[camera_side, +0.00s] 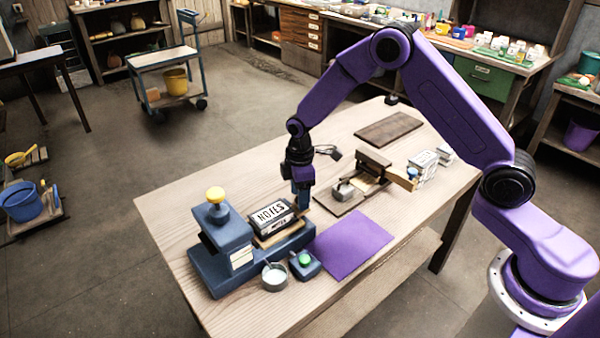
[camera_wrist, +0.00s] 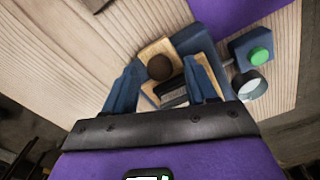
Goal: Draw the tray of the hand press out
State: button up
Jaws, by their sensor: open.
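The hand press (camera_side: 222,235) is dark blue with a yellow knob on top, at the front left of the table in the side view. Its base reaches right, and a light wooden tray (camera_side: 272,239) lies on it with a box marked NOTES above. The tray also shows in the wrist view (camera_wrist: 153,51), with a round brown knob (camera_wrist: 159,67) at its end. My gripper (camera_side: 301,203) is open at the tray's right end. In the wrist view its fingers (camera_wrist: 163,68) stand either side of the knob; I cannot tell whether they touch it. The side view hides the knob.
A green button (camera_side: 304,260) on a blue block and a small metal cup (camera_side: 274,277) stand in front of the press. A purple mat (camera_side: 350,245) lies right of it. A wooden device (camera_side: 365,180) and a dark board (camera_side: 389,129) lie farther back.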

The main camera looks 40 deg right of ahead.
notch_tip(320, 180, up, 17)
dwell(0.4)
jog(key=shift+s, duration=0.1)
jog(key=s+d, duration=0.2)
jog(key=s, duration=1.5)
jog(key=s+d+m, duration=0.1)
jog(key=s+d, duration=0.1)
jog(key=s, duration=1.6)
jog(key=shift+s+d+r, duration=0.25)
jog(key=shift+d+r, duration=0.1)
jog(key=shift+d, duration=0.05)
